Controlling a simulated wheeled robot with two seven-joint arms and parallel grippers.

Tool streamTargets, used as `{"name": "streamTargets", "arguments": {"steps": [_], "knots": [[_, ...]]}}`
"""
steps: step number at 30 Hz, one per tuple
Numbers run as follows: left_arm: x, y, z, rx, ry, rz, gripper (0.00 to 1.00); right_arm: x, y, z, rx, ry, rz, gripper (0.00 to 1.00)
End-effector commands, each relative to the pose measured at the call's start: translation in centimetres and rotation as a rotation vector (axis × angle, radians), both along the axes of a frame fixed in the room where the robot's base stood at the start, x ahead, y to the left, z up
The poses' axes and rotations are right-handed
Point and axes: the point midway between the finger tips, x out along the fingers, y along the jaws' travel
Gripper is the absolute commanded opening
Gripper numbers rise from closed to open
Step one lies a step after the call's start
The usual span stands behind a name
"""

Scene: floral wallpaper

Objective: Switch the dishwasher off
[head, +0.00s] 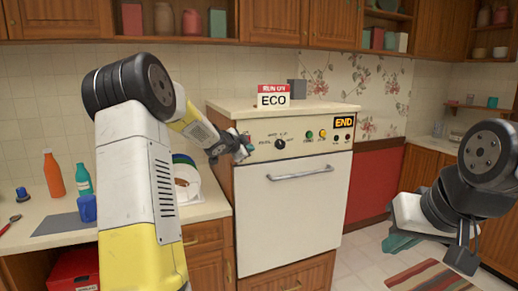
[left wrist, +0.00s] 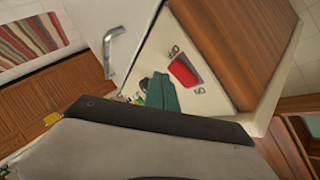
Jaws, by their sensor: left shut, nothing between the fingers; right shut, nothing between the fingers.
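The dishwasher (head: 291,205) has a white door and a cream control panel (head: 262,130) with a dial, green and yellow buttons and a display (head: 344,122) reading END. My left gripper (head: 244,148) is shut and empty at the panel's left end. In the left wrist view, a red rocker switch (left wrist: 183,71) sits on the panel with small lettering at both ends. The green fingertips (left wrist: 161,93) are close beside it; I cannot tell whether they touch. In the head view my gripper hides the switch. My right gripper (head: 402,243) is shut and empty, low at the right, away from the dishwasher.
A card (head: 273,96) reading RUN ON ECO and a grey block (head: 297,88) stand on top of the dishwasher. The door handle (head: 298,173) sticks out below the panel. Bottles (head: 54,174) and plates (head: 187,175) stand on the left counter. Floor at the right is open, with a striped rug (head: 440,279).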

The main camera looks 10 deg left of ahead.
Motion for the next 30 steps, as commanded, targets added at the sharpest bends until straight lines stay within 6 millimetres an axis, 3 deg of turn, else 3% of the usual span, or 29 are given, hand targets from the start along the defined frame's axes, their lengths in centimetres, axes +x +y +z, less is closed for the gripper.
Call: {"name": "streamTargets", "arguments": {"steps": [30], "knots": [[0.67, 0.42, -0.17, 0.000, 0.001, -0.001, 0.00, 0.00, 0.00, 0.00, 0.000, 0.000, 0.000, 0.00]]}}
